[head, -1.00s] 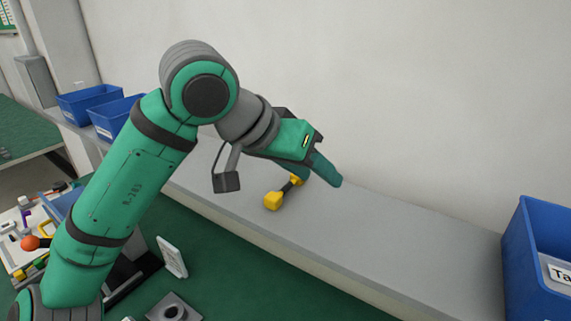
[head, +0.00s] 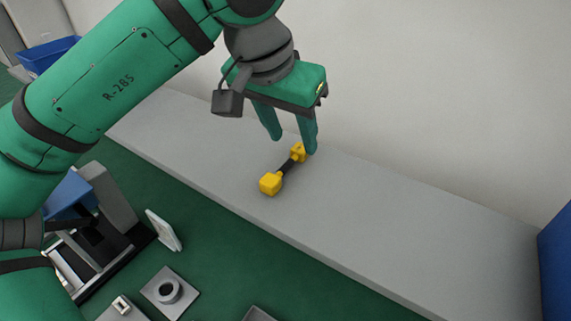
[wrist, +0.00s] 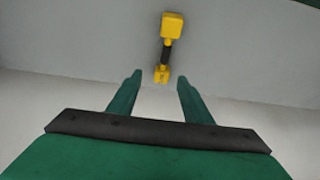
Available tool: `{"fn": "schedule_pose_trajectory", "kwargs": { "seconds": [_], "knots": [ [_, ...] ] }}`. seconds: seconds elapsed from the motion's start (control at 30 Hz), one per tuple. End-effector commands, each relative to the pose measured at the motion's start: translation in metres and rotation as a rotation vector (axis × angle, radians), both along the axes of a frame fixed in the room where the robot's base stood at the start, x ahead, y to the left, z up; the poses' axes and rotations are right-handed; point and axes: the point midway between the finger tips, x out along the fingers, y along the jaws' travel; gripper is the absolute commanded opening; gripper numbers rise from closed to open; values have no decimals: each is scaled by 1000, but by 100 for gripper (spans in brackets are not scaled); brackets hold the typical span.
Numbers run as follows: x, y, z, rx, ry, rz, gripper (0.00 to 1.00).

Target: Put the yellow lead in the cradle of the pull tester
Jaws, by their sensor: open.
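The yellow lead (head: 270,183) lies on the grey shelf, with a yellow block at each end and a dark middle piece. In the wrist view the lead (wrist: 172,26) lies ahead of the fingertips, its smaller end nearest them. My gripper (head: 291,147) is open and empty, fingers pointing down, close to the lead's far end. In the wrist view the gripper (wrist: 159,76) has a clear gap between its fingers. Whether a finger touches the lead I cannot tell. A dark machine with a rail (head: 75,262) stands at the lower left, partly hidden by my arm; I cannot tell whether it is the pull tester.
The grey shelf (head: 400,225) runs along the wall and is clear to the right of the lead. A blue bin (head: 555,265) stands at its right end, another blue bin (head: 48,55) at the left. A grey plate with a ring (head: 169,291) sits on the green surface below.

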Motion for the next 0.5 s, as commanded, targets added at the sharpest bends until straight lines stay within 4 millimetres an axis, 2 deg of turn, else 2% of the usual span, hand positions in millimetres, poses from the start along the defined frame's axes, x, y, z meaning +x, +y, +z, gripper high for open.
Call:
{"fn": "schedule_pose_trajectory", "kwargs": {
  "seconds": [0.4, 0.5],
  "knots": [
    [18, -5, -43, 0, 1, 0, 45],
    [20, -6, -48, 0, 0, 1, 45]
  ]
}}
